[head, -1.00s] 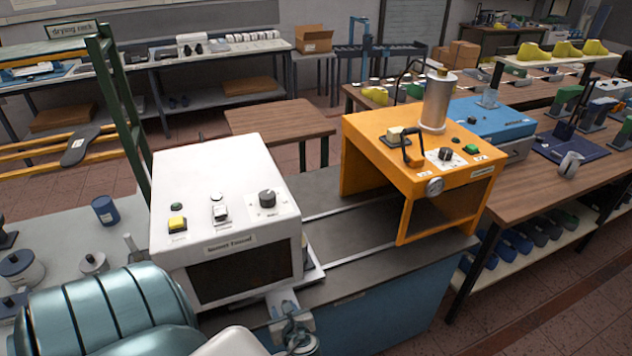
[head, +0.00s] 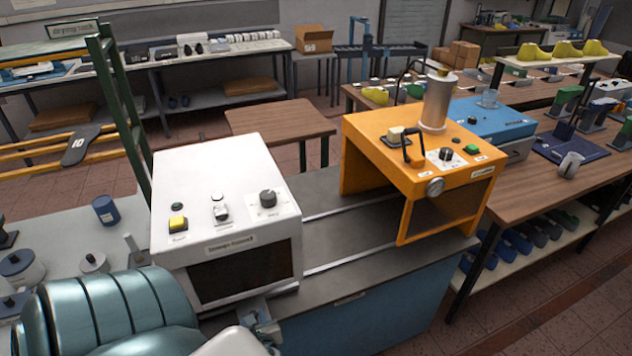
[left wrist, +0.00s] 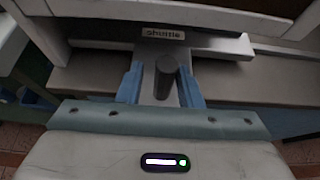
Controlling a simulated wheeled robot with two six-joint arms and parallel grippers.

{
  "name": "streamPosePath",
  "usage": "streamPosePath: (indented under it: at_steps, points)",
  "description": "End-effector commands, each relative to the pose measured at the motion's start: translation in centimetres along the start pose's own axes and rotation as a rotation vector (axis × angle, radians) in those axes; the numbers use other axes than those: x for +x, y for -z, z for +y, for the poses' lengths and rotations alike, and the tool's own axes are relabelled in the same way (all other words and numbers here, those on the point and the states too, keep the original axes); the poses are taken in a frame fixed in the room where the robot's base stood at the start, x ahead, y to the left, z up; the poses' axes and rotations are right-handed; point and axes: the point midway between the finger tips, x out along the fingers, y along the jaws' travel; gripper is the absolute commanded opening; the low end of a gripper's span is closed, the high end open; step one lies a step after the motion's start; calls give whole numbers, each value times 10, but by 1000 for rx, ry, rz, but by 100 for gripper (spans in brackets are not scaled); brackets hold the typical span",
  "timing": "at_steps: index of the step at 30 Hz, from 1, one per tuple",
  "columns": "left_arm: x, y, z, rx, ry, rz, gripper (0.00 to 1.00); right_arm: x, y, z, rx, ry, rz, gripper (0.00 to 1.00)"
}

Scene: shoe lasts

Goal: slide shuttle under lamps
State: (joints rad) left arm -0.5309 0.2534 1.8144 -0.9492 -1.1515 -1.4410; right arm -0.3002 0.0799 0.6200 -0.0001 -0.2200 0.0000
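The shuttle (left wrist: 225,46) is a flat light plate with a "shuttle" label, seen in the left wrist view. A grey bar with a dark upright knob (left wrist: 166,76) sticks out from its front. My left gripper (left wrist: 162,88) has its blue fingers on both sides of this bar and appears shut on it. In the head view my left gripper (head: 262,326) is at the front lower edge of the white box (head: 225,205). The box hides most of the shuttle there. Any lamps inside the box are hidden. My right gripper is not in view.
An orange press-like machine (head: 415,165) stands to the right on the same grey bench (head: 345,235). Rails (head: 350,258) run between it and the white box, and that stretch is clear. Pots and a blue cup (head: 105,210) stand at the left.

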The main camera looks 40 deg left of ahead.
Motion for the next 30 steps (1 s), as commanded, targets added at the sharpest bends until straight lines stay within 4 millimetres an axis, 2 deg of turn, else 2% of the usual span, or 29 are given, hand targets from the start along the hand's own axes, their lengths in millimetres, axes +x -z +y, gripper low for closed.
streamPosePath:
  at_steps: [14,30]
  points:
    - [-2,0,-5,0,0,1,33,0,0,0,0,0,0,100]
    - [-64,1,-4,-3,0,4,33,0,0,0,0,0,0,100]
